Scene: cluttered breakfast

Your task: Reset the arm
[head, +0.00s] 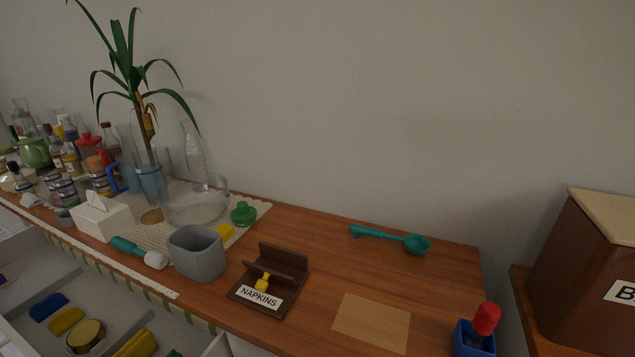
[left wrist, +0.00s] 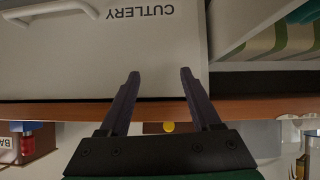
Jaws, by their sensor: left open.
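My left gripper (left wrist: 160,72) shows in the left wrist view, with its two dark fingers apart and nothing between them. The fingers point toward a pale drawer front labelled CUTLERY (left wrist: 100,50), which appears upside down in this view. A white handle (left wrist: 45,10) is at the top left of that drawer front. I cannot tell how far the fingertips are from it. Neither gripper shows in the head view, and my right gripper is in neither view.
The wooden counter (head: 330,232) holds a napkin holder (head: 262,294), a grey container (head: 197,253), a teal scoop (head: 390,238), a tissue box (head: 102,216) and a potted plant (head: 148,180). An open drawer (head: 30,275) with several items lies below the counter's left side. The counter's right part is mostly clear.

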